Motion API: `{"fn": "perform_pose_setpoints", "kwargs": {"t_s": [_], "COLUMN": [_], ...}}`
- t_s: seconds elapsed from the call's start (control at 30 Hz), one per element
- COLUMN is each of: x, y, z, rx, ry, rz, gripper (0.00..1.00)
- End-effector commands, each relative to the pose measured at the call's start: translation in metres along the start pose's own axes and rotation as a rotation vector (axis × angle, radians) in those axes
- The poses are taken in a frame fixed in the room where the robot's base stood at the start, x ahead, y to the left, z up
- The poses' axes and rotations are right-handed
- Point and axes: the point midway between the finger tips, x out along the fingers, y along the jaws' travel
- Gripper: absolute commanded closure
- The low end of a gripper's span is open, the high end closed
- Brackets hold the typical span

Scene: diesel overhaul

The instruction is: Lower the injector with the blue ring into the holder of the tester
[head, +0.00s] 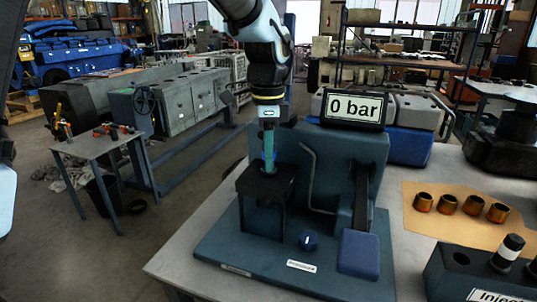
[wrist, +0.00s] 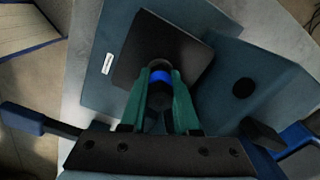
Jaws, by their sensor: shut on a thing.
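My gripper (head: 269,138) has its green fingers shut on the injector, directly above the tester's holder. In the wrist view the injector's blue ring (wrist: 160,77) shows between the fingertips, and the dark holder block (wrist: 185,50) lies just beyond it. In the head view the holder (head: 264,186) is a dark block on legs at the left of the blue-grey tester (head: 340,160). The injector's lower end is at the holder's top around its opening. How deep it sits is hidden by the fingers.
The tester's display (head: 352,107) reads 0 bar. A bent pipe (head: 309,180) and a lever (head: 361,200) stand right of the holder. Several copper-coloured sleeves (head: 447,204) lie on a tan mat (head: 420,222). A dark injector rack (head: 455,278) stands at the front right.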

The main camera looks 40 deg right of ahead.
Motion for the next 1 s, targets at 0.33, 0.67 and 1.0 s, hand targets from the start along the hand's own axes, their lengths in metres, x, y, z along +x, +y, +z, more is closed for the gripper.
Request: {"fn": "perform_pose_setpoints", "kwargs": {"t_s": [0.33, 0.67, 1.0], "x": [0.0000, 0.0007, 0.0004], "y": [0.0000, 0.0003, 0.0001], "z": [-0.0002, 0.0000, -0.0001], "rx": [0.000, 0.000, 0.000], "ry": [0.000, -0.001, 0.000], "rz": [0.000, 0.001, 0.000], "gripper": [0.43, 0.26, 0.10]}}
